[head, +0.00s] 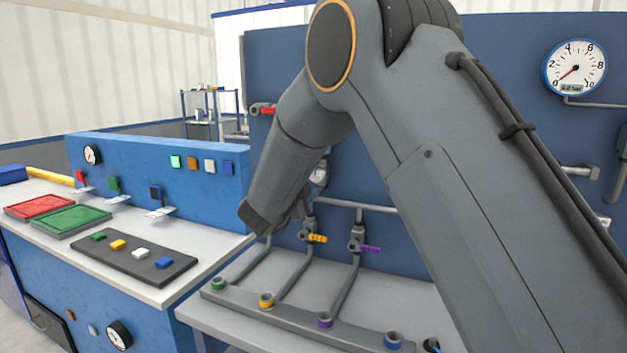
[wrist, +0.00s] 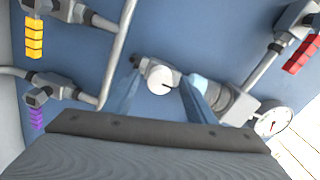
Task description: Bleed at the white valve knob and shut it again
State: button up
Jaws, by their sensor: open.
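The white valve knob (wrist: 158,80) is round, with a dark pointer line toward the right in the picture. It sits on a grey pipe fitting against the blue panel (wrist: 195,40) in the wrist view. My gripper (wrist: 163,79) is open, with one pale blue finger on either side of the knob. I cannot tell whether either finger touches it. In the head view my arm hides the knob and most of my gripper.
A yellow-handled valve (head: 317,238) and a purple-handled valve (head: 370,249) stand nearby on the panel. A red-handled valve (head: 263,110) is at the upper left. A large gauge (head: 574,68) reads near zero. A smaller gauge (wrist: 271,122) sits right of the knob.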

jog(key=b+v, duration=0.1)
jog(key=v, duration=0.5)
jog(key=shift+s, duration=0.3)
jog(key=shift+a, duration=0.1)
dwell(1.6)
jog(key=shift+w+d+r+n+p, duration=0.1)
jog(key=shift+w+d+n+p, duration=0.45)
jog(key=shift+w+n, duration=1)
jog(key=shift+w+d+r+n+p, duration=0.1)
jog(key=shift+w+d+n+p, duration=0.6)
jog(key=shift+n, duration=1.7)
jog(key=shift+w+d+n+p, duration=0.25)
jog(key=shift+w+n+p, duration=0.2)
jog(key=shift+w+n, duration=1.15)
jog(key=shift+s+n, duration=0.35)
